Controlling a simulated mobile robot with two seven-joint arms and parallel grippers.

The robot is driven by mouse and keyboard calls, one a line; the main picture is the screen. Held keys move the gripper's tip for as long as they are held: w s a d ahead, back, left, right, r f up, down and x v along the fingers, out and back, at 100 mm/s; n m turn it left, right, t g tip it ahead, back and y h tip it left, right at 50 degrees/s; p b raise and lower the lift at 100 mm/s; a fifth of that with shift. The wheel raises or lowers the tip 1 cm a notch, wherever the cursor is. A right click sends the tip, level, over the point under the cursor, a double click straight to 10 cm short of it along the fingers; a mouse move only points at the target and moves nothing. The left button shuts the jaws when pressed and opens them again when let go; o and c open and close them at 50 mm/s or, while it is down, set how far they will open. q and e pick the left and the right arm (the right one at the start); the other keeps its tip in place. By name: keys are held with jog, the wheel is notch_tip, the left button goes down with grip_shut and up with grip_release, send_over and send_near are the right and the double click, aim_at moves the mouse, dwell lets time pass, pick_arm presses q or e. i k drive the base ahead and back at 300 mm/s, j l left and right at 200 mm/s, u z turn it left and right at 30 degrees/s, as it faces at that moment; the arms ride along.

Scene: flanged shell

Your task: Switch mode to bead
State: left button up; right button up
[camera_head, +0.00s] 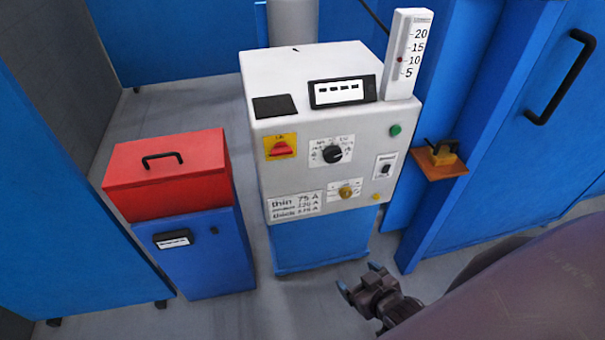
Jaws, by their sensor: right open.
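A white welding-type machine (285,180) stands in the middle on a blue base. Its front has a black rotary knob (333,154) on a white label with small markings, too small to read. Below it is a yellow-brown knob (346,192) on another label. A small black switch (385,169) sits on a white plate at the right. I cannot tell which control carries the word bead. My right gripper (358,278) is open and empty, low in front of the machine's base, apart from the panel. My left gripper is not in view.
A red-and-yellow switch (281,147), a green button (395,130) and a thin/thick amp chart (294,205) share the panel. A red toolbox (168,172) tops a blue cabinet at left. An orange shelf (440,165) juts out at right. Floor before the machine is clear.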

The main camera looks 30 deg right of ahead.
aim_at(386, 169)
jog(key=l+z, duration=0.1)
jog(key=z, duration=1.35)
